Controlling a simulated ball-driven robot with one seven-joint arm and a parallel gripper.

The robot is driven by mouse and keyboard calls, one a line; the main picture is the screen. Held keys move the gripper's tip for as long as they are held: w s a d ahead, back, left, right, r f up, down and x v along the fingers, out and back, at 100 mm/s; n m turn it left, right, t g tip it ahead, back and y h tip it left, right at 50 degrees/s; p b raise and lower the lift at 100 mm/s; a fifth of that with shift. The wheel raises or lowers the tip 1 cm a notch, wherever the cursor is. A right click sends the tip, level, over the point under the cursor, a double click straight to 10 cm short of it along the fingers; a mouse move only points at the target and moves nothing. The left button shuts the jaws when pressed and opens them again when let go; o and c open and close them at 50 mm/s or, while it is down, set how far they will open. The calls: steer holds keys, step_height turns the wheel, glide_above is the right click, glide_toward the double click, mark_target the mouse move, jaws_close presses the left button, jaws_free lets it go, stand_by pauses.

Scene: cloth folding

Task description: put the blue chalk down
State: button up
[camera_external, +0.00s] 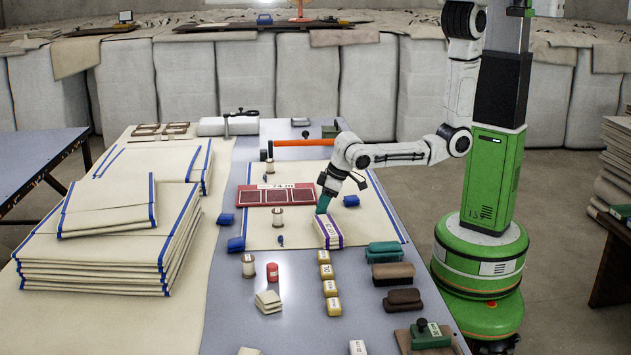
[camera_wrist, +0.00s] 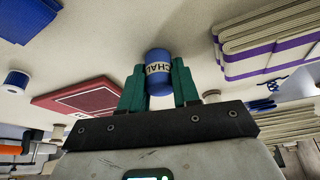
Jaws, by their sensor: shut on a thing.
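The blue chalk (camera_wrist: 158,62) is a short blue cylinder with a pale label reading "CHAL", seen in the wrist view. My gripper (camera_wrist: 159,84) is shut on it, with one green finger on each side. In the external view my gripper (camera_external: 322,203) is over the cream cloth with blue edges (camera_external: 263,223), just behind the purple-banded folded stack (camera_external: 328,231). The chalk cannot be made out there. Whether it touches the cloth is hard to tell.
A red tray (camera_external: 274,195) lies left of my gripper. A blue block (camera_external: 351,201) is close on the right. Yellow blocks (camera_external: 328,272) stand in front. An orange bar (camera_external: 303,142) is behind. Bare cloth shows between tray and stack.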

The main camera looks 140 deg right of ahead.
steer(key=shift+f, duration=0.1)
steer(key=o, duration=1)
steer(key=shift+o, duration=0.2)
steer(key=v, duration=1.1)
steer(key=s+a+n+y, duration=0.1)
steer(key=s+a+n, duration=0.1)
steer(key=a+n, duration=0.3)
steer(key=s+a+f+n+g+y, duration=0.1)
steer(key=a+n, duration=0.4)
steer(key=a, duration=0.8)
steer(key=shift+s+a+g+y, duration=0.3)
steer(key=shift+s+y, duration=0.4)
steer(key=shift+s, duration=0.45)
steer(key=shift+f, duration=0.15)
